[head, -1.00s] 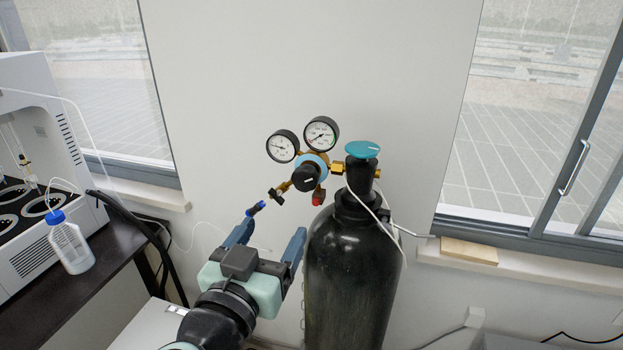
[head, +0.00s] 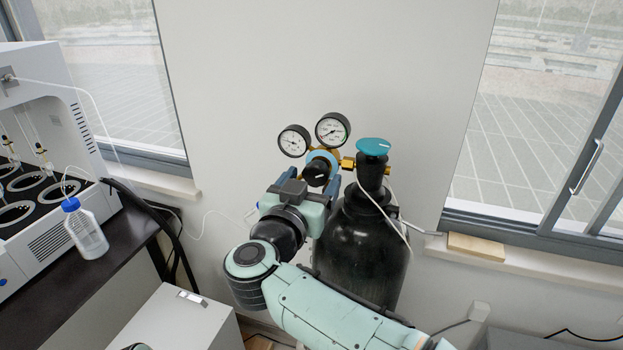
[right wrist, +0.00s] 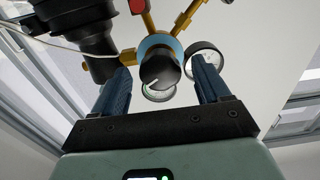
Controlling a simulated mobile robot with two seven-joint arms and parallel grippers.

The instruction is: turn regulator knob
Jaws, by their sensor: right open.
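The regulator's black knob (head: 316,174) sits at the front of a brass regulator with a light blue ring (head: 325,157). Two round gauges, left (head: 294,141) and right (head: 333,129), stand above it. My right gripper (head: 309,180) is open just in front of and below the knob. In the right wrist view the knob (right wrist: 160,70) shows between the two blue fingers (right wrist: 162,78), with a gap on either side. A white mark shows on its face. My left gripper is not in view.
A black gas cylinder (head: 362,250) with a teal valve handwheel (head: 373,146) stands right of the regulator, close to my right gripper. A white hose hangs around its neck. A distiller (head: 50,100) and a bottle (head: 86,230) stand on a dark table at left.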

